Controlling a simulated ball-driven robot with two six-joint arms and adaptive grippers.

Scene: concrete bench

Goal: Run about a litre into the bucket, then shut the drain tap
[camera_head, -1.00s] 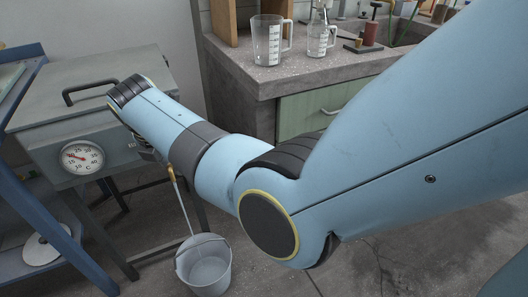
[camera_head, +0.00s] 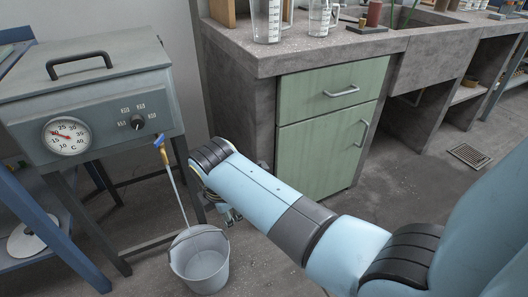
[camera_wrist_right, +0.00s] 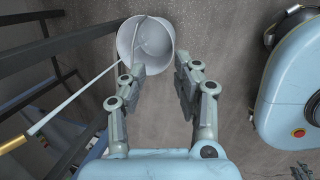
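The drain tap (camera_head: 163,148), with a blue handle and a brass body, sticks out below the grey water bath (camera_head: 95,105). A thin pale line (camera_head: 179,195), a water stream or a tube, runs from it down into the pale grey bucket (camera_head: 204,283) on the floor. In the right wrist view the brass tap end (camera_wrist_right: 12,145) is at the left edge and the line enters the bucket (camera_wrist_right: 128,40). The water level is not clear. My right gripper (camera_head: 230,212) is open and empty, right of the tap and above the bucket; its fingers (camera_wrist_right: 160,70) are apart. My left gripper is out of view.
The bath has a dial thermometer (camera_head: 67,135) and a knob (camera_head: 137,122). A blue shelf frame (camera_head: 45,230) stands at left. A concrete bench (camera_head: 238,52) with green cabinet doors (camera_head: 318,160) and glass jugs (camera_head: 268,20) stands behind. Floor right of the bucket is free.

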